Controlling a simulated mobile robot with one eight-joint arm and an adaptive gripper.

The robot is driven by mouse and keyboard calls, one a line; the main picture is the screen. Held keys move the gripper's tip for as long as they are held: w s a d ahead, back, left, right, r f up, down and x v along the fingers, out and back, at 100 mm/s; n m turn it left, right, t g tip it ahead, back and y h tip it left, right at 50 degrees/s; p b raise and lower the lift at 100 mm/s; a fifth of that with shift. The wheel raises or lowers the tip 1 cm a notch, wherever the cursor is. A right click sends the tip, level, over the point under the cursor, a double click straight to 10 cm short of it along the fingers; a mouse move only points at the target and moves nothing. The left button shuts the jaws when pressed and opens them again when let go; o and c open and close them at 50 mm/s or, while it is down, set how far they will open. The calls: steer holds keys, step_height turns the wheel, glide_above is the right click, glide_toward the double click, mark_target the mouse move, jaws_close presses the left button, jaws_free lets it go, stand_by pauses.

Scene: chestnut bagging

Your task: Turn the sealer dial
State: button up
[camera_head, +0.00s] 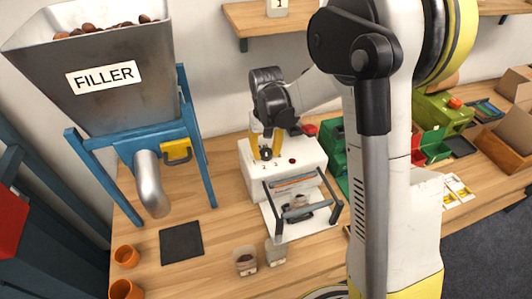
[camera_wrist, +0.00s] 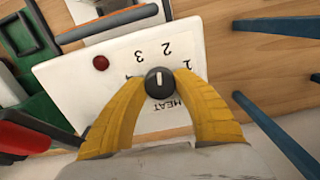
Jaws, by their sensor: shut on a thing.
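The sealer (camera_head: 308,154) is a white box on the wooden bench, with a red button (camera_wrist: 101,63) on its top. In the wrist view its dark round dial (camera_wrist: 159,86) has a white mark pointing up the picture, roughly between the printed 2 and 3. The numbers and the word HEAT (camera_wrist: 172,108) appear upside down around the dial. My gripper (camera_wrist: 160,84) has its yellow fingers closed on either side of the dial. In the head view my gripper (camera_head: 265,150) reaches down onto the sealer's top, and the dial is mostly hidden between the fingers.
The sealer's frame with its bars (camera_head: 300,205) stands at its front. The filler hopper (camera_head: 95,75), full of chestnuts, is on a blue stand at left. Green bins (camera_head: 440,112) are at right.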

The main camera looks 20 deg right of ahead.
mark_target(266, 152)
steer(key=n, duration=0.7)
steer(key=shift+b, duration=0.35)
stand_by(0.4)
steer(key=o, duration=1.2)
steer(key=shift+r, duration=0.1)
step_height(266, 152, up, 12)
steer(key=shift+f, duration=0.1)
